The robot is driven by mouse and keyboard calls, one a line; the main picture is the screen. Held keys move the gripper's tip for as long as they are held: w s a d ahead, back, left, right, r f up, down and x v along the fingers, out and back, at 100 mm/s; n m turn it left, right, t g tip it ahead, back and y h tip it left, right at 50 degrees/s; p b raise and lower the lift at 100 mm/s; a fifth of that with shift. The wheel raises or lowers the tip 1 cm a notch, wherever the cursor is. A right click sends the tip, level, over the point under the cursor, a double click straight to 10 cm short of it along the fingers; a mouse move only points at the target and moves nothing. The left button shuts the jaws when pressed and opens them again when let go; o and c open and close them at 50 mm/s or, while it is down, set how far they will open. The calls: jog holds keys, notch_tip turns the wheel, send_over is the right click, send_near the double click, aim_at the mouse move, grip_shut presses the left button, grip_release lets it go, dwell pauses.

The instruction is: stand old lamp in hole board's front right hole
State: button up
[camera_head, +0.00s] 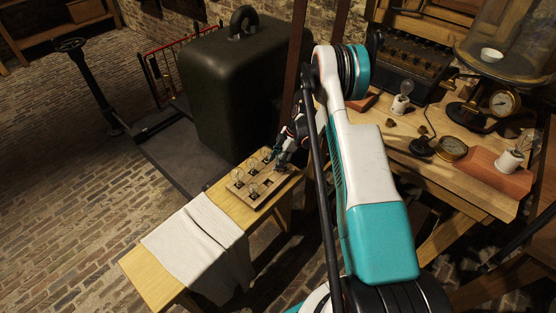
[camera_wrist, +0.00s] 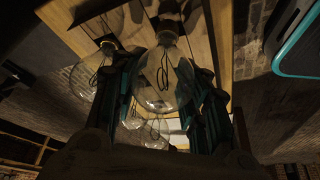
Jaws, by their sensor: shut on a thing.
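The hole board (camera_head: 238,186) is a small wooden board lying on the narrow wooden bench, with clear glass lamps (camera_head: 253,189) standing in it and a dark open hole on its right side. My gripper (camera_head: 280,163) is low over the board's right end. In the wrist view my gripper (camera_wrist: 164,92) is shut on the old lamp (camera_wrist: 160,80), a clear bulb with a dark filament, its base pointing at the board (camera_wrist: 113,20). I cannot tell whether that base is in a hole. Other lamps (camera_wrist: 94,76) stand close beside the left finger.
A white cloth (camera_head: 198,240) hangs over the bench (camera_head: 150,276) left of the board. A large dark green safe-like block (camera_head: 225,90) stands behind the bench. The workbench (camera_head: 440,178) at right bears a gauge (camera_head: 453,149) and lamps in white holders (camera_head: 510,160).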

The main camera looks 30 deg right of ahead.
jog(key=shift+f, duration=0.65)
dwell(0.4)
jog(key=o, duration=1.3)
jog(key=shift+o, duration=0.2)
jog(key=v, duration=0.7)
jog(key=shift+d+r, duration=0.1)
jog(key=shift+r, duration=0.1)
